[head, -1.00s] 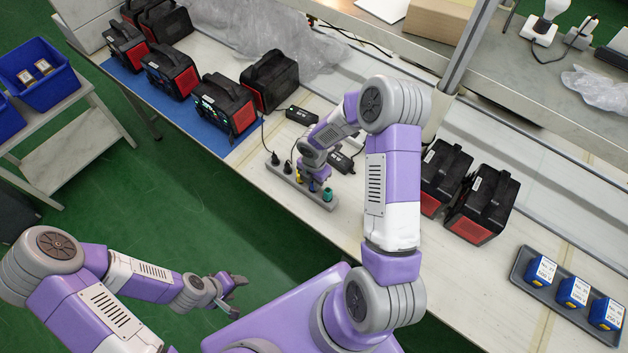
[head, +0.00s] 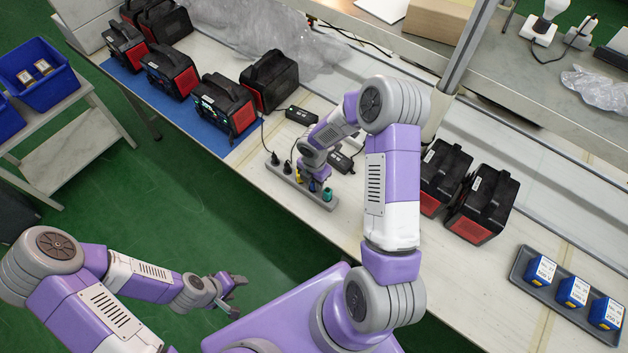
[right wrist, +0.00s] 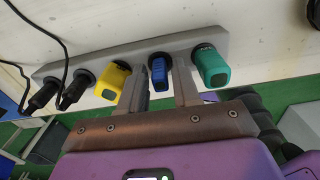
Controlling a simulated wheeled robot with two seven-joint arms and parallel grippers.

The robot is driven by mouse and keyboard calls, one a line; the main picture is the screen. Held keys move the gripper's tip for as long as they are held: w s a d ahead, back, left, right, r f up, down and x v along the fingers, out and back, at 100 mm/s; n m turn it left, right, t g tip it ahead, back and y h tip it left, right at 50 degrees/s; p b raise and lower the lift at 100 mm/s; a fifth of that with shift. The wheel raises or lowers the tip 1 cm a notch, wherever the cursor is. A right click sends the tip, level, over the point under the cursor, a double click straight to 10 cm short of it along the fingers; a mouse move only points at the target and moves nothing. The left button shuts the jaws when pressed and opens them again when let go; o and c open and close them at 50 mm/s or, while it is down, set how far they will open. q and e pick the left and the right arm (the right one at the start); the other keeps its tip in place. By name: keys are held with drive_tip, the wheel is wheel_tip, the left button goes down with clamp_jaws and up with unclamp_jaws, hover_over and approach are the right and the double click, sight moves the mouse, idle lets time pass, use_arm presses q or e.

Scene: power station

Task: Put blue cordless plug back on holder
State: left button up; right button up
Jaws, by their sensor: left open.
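The holder (right wrist: 122,60), a grey strip, lies on the workbench and also shows in the head view (head: 285,187). The blue cordless plug (right wrist: 158,75) stands in its row between a yellow plug (right wrist: 112,83) and a green plug (right wrist: 212,68), its base at the strip. In the head view it is partly hidden by my right gripper (head: 315,180). In the right wrist view the two fingers of my right gripper (right wrist: 160,85) stand on either side of the blue plug; whether they press on it is unclear. My left gripper (head: 234,290) is open and empty above the floor.
Two black plugs with cables (right wrist: 77,90) fill the strip's other end. Black adapters (head: 301,115) lie behind it. Black-red power stations (head: 225,105) stand left and more (head: 482,205) right. A grey tray (head: 525,282) holds blue boxes. The bench front near the strip is clear.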

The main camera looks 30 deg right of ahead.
drive_tip(key=shift+o, duration=1.4)
wheel_tip(320, 180, up, 8)
drive_tip(key=shift+f+p, duration=0.15)
drive_tip(key=shift+p, duration=0.55)
drive_tip(key=s+a+f+m+y, duration=0.1)
drive_tip(key=a+f, duration=0.1)
drive_tip(key=s+a+f+m, duration=0.1)
drive_tip(key=a+f+m, duration=0.1)
drive_tip(key=a, duration=0.1)
drive_tip(key=s+a+f+m+y+b, duration=0.1)
drive_tip(key=s+a+f+m, duration=0.1)
drive_tip(key=shift+a+y, duration=0.2)
drive_tip(key=shift+y, duration=0.1)
drive_tip(key=s+a+f+m+b, duration=0.1)
drive_tip(key=s+a+f+m, duration=0.3)
drive_tip(key=m, duration=0.6)
drive_tip(key=s+a+f+m+y+b, duration=0.1)
drive_tip(key=s+a+f+m, duration=0.3)
drive_tip(key=s+f+m, duration=0.2)
drive_tip(key=s+m, duration=0.2)
drive_tip(key=m, duration=0.2)
drive_tip(key=shift+a+t+y, duration=0.3)
drive_tip(key=shift+a, duration=0.1)
drive_tip(key=shift+w, duration=0.1)
